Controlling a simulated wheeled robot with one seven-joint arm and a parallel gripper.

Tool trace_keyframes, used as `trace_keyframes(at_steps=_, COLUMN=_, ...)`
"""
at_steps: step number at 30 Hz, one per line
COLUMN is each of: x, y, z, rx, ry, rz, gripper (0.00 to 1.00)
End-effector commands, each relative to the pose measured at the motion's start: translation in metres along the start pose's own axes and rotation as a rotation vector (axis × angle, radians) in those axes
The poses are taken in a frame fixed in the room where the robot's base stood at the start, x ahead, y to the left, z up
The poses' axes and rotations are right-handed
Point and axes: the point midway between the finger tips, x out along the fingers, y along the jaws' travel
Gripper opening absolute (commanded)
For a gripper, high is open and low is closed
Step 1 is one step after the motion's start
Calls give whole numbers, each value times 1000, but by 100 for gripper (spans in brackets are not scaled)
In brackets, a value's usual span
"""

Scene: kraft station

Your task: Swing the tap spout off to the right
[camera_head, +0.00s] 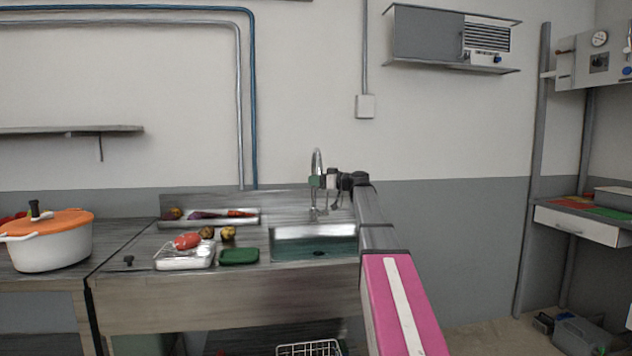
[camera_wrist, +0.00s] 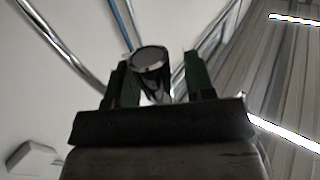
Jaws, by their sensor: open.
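The chrome tap with its curved spout (camera_head: 317,157) stands behind the sink (camera_head: 284,250) on the worktop. My gripper (camera_head: 316,181) is at the height of the spout's outer part, reaching in from the right. In the wrist view, the open gripper (camera_wrist: 158,76) has its two dark green fingers on either side of the spout's round end (camera_wrist: 151,59). The spout end looks to lie between the fingers, closer to the left one. I cannot tell whether either finger touches it. The gripper hides part of the tap in the head view.
A white pot with an orange lid (camera_head: 50,247) stands farther left.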

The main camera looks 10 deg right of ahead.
Motion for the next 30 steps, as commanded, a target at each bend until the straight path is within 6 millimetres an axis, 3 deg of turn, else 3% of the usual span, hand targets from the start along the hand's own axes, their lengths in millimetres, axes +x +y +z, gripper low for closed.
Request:
trace_keyframes(at_steps=11, x=4, y=0, z=0, rx=0, ry=0, rz=1, gripper=46)
trace_keyframes(at_steps=15, x=4, y=0, z=0, rx=0, ry=-1, rz=0, gripper=1)
trace_keyframes(at_steps=23, x=2, y=1, z=0, rx=0, ry=-1, rz=-10, gripper=0)
trace_keyframes(at_steps=30, x=-11, y=13, z=0, rx=-1, ry=-1, rz=-91, gripper=0)
